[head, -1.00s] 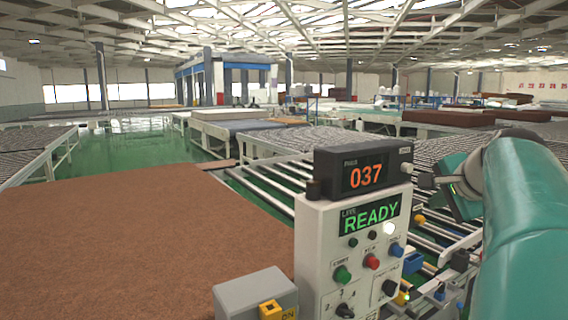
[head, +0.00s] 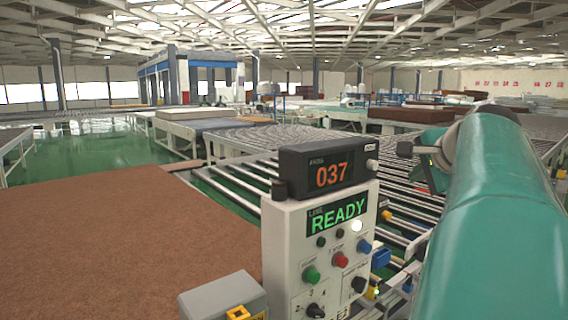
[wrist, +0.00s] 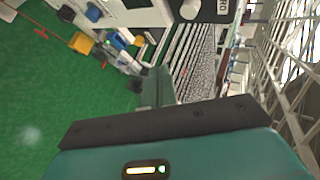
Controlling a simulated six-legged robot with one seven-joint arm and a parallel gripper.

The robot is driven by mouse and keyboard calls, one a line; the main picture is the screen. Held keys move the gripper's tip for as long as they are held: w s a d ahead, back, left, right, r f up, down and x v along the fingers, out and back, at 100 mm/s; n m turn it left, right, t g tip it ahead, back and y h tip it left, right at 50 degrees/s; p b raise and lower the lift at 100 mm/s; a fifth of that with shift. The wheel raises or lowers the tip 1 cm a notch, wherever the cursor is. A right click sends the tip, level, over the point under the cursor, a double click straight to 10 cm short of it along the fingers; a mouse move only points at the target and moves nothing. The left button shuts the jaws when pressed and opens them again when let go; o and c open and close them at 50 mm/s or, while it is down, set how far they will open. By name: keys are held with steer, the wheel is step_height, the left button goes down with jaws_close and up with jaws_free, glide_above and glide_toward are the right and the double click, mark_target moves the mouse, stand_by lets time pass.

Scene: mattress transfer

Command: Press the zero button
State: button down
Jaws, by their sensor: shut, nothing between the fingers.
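The counter box (head: 325,172) with orange digits 037 stands on top of the white control panel (head: 290,250). A small pale button (head: 372,164) is at the right end of the counter's front, beside a small label. In the wrist view this button (wrist: 190,9) shows at the top edge, next to a partly cut-off label that seems to end in "RO". My gripper (head: 405,149) is shut and empty, to the right of the button and a little higher, apart from it in the picture. My arm hides part of the gripper.
The panel shows READY in green and carries green, red and blue buttons and knobs. A grey box (head: 222,298) stands at the front. A brown mattress (head: 110,240) lies to the left. Roller conveyors (head: 400,190) run behind the panel.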

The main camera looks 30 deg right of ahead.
mark_target(376, 167)
steer(key=w, duration=0.6)
steer(key=shift+w+a, duration=0.35)
steer(key=shift+w, duration=0.1)
stand_by(1.6)
steer(key=shift+w, duration=0.3)
steer(key=shift+w+a, duration=0.1)
steer(key=shift+w, duration=0.75)
stand_by(1.1)
steer(key=shift+s, duration=1.25)
steer(key=shift+s+d, duration=0.2)
steer(key=shift+s, duration=1.05)
steer(key=shift+s+d, duration=0.15)
steer(key=shift+s, duration=1.1)
